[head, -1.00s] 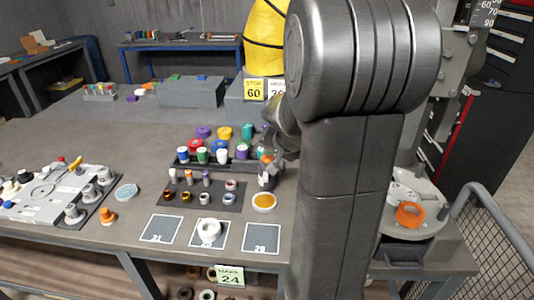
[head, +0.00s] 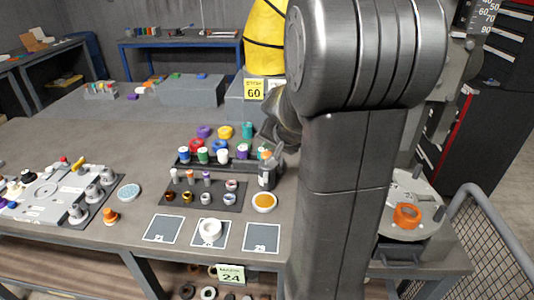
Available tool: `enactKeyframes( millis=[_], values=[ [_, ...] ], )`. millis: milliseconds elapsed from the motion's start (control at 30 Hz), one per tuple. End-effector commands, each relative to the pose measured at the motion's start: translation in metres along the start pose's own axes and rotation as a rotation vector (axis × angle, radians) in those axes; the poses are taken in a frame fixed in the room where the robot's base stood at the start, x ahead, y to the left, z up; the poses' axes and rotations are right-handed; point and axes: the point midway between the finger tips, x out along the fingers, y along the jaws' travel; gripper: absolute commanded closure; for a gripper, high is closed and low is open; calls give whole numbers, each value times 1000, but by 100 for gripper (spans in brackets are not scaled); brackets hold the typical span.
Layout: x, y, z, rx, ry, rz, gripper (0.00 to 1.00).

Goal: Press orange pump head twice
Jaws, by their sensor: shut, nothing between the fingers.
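Another small orange-topped piece (head: 189,177) stands in the row in front of the rack, left of my gripper. A squat orange piece (head: 110,216) stands near the table's front edge, well apart from my gripper. My arm hides part of the table.
A dark rack (head: 215,164) holds several coloured-cap bottles. A grey fixture panel (head: 45,190) is at left. An orange ring (head: 407,215) sits on a round plate at right.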

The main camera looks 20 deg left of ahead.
Motion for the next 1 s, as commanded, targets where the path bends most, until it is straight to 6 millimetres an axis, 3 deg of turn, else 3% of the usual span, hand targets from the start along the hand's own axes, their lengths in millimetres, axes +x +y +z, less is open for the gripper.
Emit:
enactKeyframes(
  millis=[500, 1000],
  values=[
    [-34, -25, -25, 0, 0, 0, 100],
    [-34, -25, -25, 0, 0, 0, 100]
  ],
)
